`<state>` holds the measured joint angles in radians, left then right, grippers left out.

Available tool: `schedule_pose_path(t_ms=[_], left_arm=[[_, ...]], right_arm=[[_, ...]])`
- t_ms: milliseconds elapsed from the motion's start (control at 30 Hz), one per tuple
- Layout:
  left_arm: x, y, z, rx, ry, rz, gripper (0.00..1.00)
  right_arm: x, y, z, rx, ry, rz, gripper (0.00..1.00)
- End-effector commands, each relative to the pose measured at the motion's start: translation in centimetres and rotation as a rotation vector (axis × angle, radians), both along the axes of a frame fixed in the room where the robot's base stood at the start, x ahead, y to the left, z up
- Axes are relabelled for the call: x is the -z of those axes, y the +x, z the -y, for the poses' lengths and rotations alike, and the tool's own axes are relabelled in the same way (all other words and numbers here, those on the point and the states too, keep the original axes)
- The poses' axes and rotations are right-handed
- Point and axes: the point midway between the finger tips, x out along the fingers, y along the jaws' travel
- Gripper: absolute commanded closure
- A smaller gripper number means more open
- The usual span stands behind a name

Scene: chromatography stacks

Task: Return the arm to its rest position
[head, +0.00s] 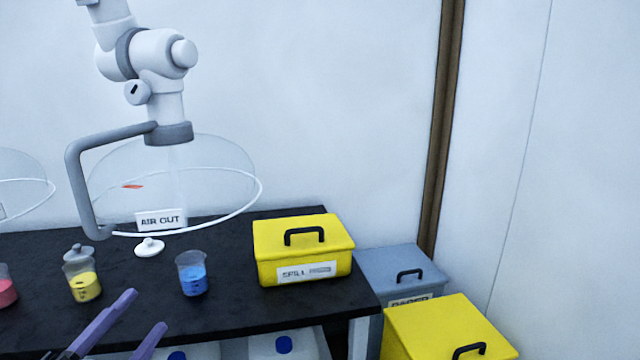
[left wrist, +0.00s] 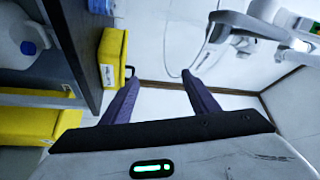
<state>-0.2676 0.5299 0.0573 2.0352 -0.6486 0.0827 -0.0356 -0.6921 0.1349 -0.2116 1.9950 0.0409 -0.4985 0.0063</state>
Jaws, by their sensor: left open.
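My left gripper (head: 137,318) comes in at the lower left of the head view, in front of the black bench (head: 225,318). Its two purple fingers are apart with nothing between them. In the left wrist view the same gripper (left wrist: 158,82) points past the bench edge toward the pale floor and wall, and its fingers are spread and empty. The rest of the left arm is out of the head view. My right gripper is not seen in either view.
A beaker of blue liquid (head: 192,275), a lidded beaker of yellow liquid (head: 84,285) and a white lid (head: 150,247) are on the bench. A yellow spill box (head: 335,262) stands at its right end. A clear extraction hood (head: 215,160) hangs above. Bins stand at right.

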Motion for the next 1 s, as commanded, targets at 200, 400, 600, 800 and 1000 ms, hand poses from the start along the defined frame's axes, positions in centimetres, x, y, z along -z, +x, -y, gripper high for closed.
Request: schedule_pose_path(t_ms=[200,400,600,800,1000], left_arm=[[16.0,-5.7,2.5,-0.162,-0.507,-0.484,0.45],[26.4,-14.0,7.9,-0.289,-0.83,-0.867,0.45],[30.8,-20.1,12.5,-0.358,-1.006,-1.099,0.45],[31.7,-21.7,13.8,-0.374,-1.049,-1.16,0.45],[31.7,-21.6,13.7,-0.373,-1.047,-1.157,0.45]], right_arm=[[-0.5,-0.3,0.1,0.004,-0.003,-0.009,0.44],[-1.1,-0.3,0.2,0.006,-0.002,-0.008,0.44],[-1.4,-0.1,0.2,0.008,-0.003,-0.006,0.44],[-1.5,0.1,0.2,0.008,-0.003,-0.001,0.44],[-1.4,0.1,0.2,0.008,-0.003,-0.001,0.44]])
